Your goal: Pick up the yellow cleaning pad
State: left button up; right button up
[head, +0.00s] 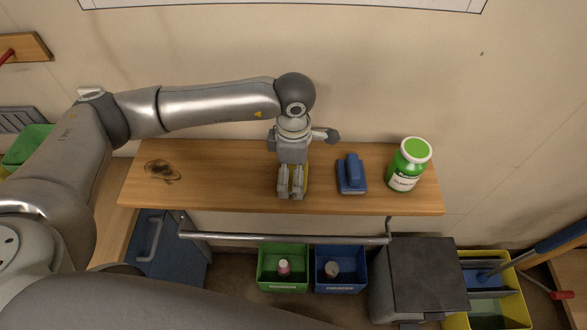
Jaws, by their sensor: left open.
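My left gripper (291,192) points down over the middle of the wooden shelf (230,190). Its fingers are open. A yellow thing, likely the cleaning pad (305,181), shows only as narrow strips beside and behind the fingers. The gripper hides most of it, so I cannot tell whether the fingers touch it. My right gripper is not in view.
A blue scrubber (352,174) and a green and white bottle (409,165) stand to the right on the shelf. A dark stain (161,172) marks its left part. A metal rail (285,238) runs along the front, above green (283,287) and blue bins (340,287).

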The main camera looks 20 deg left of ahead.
pick_arm(q)
jog(key=shift+w+f, duration=0.1)
jog(key=shift+f, duration=0.05)
jog(key=c, duration=1.1)
jog(key=shift+r, duration=0.2)
